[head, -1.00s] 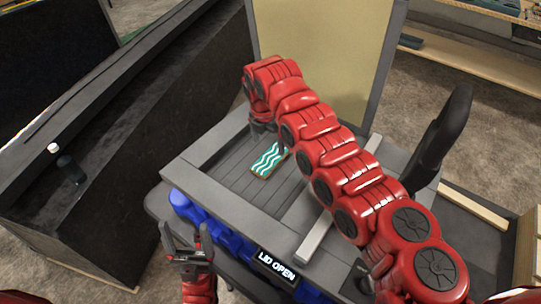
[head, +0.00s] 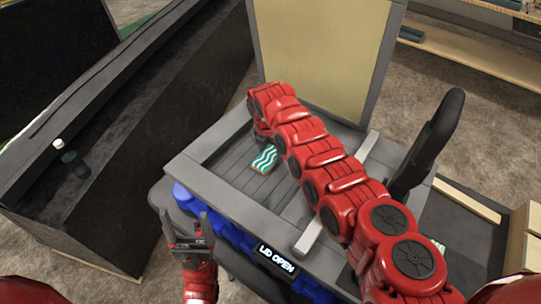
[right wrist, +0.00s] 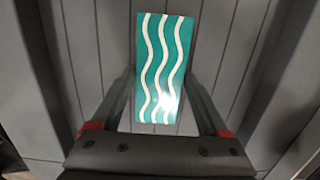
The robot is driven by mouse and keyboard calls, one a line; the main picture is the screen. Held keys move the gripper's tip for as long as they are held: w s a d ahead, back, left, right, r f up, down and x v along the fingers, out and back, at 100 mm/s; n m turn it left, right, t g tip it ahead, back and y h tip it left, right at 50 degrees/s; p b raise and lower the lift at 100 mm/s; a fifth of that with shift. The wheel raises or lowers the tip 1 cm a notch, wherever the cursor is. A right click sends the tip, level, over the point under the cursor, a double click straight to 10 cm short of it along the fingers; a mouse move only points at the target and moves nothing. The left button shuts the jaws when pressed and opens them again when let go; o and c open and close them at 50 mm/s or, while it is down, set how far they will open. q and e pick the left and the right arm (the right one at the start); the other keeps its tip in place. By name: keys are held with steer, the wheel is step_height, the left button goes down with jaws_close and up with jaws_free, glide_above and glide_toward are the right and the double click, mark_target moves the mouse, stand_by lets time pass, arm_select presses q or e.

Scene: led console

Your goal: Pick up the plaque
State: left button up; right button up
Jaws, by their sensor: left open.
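The plaque (head: 264,159) is a teal rectangle with white wavy stripes. It lies on the slatted grey floor of the console's open box. My right gripper (head: 265,139) is low over the plaque's far end, its fingers mostly hidden by my arm in the head view. In the right wrist view its open fingers (right wrist: 158,82) stand on either side of the plaque (right wrist: 163,60); contact cannot be told. My left gripper (head: 188,228) is open and empty, in front of the console's left side.
The console's lid (head: 325,55) stands open behind the box. A "LID OPEN" display (head: 277,258) is on the front. A grey bar (head: 308,238) crosses the box's right side. A black upright handle (head: 428,145) stands at right. A dark bench (head: 110,150) is at left.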

steer(key=c, duration=0.9)
steer(key=shift+c, duration=0.2)
steer(key=shift+r, duration=0.1)
